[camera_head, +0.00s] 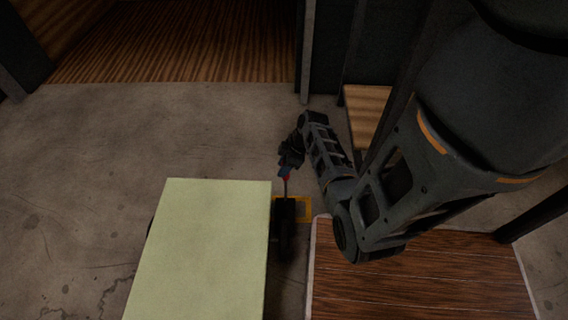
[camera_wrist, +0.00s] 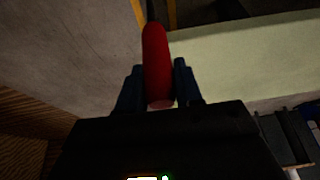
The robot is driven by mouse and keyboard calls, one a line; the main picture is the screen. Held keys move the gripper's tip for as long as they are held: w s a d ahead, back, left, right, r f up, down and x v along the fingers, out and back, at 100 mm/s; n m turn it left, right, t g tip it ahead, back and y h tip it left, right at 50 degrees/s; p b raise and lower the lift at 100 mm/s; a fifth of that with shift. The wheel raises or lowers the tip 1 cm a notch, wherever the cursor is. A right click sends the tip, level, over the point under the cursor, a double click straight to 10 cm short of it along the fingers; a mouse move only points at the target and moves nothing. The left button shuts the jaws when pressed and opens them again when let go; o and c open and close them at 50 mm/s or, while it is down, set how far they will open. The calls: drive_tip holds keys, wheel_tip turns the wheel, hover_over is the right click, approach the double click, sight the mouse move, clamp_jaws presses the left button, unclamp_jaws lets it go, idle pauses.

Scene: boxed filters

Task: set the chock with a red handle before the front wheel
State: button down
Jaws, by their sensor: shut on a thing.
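My gripper (camera_head: 288,166) is shut on the red handle (camera_wrist: 156,50) of the chock; in the wrist view the handle stands between the two bluish fingers of my gripper (camera_wrist: 158,84). In the head view the red handle (camera_head: 286,179) shows just below the fingers, with a thin rod running down to a dark block, the chock (camera_head: 285,206). The dark front wheel (camera_head: 284,242) is just below it in the picture, beside the pale green cart top (camera_head: 200,250). I cannot tell whether chock and wheel touch, or whether the chock rests on the floor.
A yellow-outlined patch (camera_head: 306,210) lies on the floor around the chock's place. A dark wooden surface (camera_head: 420,280) with a pale edge is at the lower right. A lighter wooden piece (camera_head: 368,112) stands behind my arm. The concrete floor (camera_head: 130,135) at left is clear.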

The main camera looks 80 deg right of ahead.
drive_tip(key=shift+r, duration=0.1)
drive_tip(key=c, duration=0.7)
unclamp_jaws()
drive_tip(key=shift+o, duration=0.2)
drive_tip(key=p+v, duration=0.2)
drive_tip(key=v, duration=0.5)
drive_tip(key=shift+r+p, duration=0.35)
drive_tip(key=shift+p, duration=0.05)
drive_tip(key=shift+s, duration=0.15)
